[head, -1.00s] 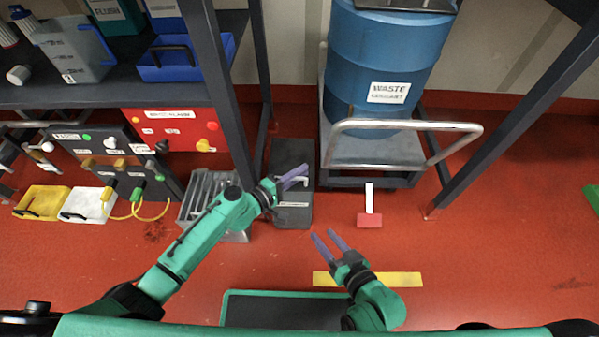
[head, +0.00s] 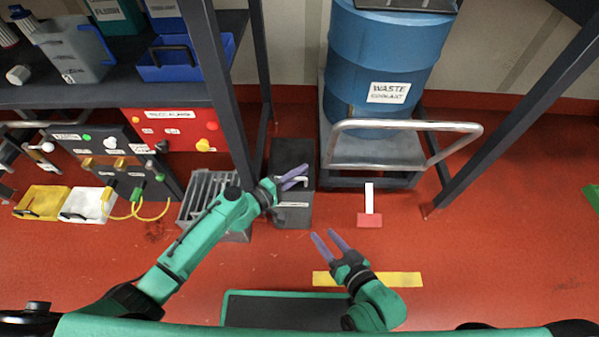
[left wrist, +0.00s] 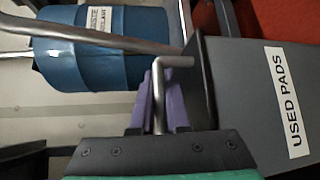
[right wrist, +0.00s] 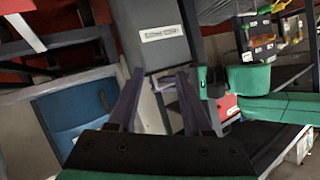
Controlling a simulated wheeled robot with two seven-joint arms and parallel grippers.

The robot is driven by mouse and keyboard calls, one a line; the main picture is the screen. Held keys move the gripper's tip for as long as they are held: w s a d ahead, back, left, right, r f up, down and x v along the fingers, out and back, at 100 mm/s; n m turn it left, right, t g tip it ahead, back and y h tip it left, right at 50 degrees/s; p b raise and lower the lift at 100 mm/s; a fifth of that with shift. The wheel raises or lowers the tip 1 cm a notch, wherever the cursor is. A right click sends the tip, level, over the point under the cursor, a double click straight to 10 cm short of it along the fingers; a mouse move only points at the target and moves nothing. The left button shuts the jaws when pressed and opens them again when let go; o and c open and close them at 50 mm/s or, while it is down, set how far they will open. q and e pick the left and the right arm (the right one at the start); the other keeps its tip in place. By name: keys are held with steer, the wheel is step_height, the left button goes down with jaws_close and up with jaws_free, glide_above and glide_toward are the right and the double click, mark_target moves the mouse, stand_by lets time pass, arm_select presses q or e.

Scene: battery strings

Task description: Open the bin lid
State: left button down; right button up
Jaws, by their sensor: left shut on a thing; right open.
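The bin (head: 296,216) is a dark grey box on the red floor, beside the rack post. Its front label reads "USED PADS" in the left wrist view (left wrist: 265,105). Its dark lid (head: 290,153) is on top; I cannot tell whether there is a gap under it. My left gripper (head: 294,178) is shut on the bent metal lid handle (left wrist: 178,62) at the front of the lid. My right gripper (head: 327,238) is open and empty, low in front of the bin and to its right. The bin also shows in the right wrist view (right wrist: 150,14).
A blue waste coolant drum (head: 378,65) stands on a cart with a metal rail (head: 405,125), right of the bin. A grey slotted crate (head: 209,188) stands left of the bin. A red and white object (head: 369,220) and a yellow strip (head: 400,279) lie on the floor.

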mark_target(299, 165)
steer(key=shift+r, duration=0.15)
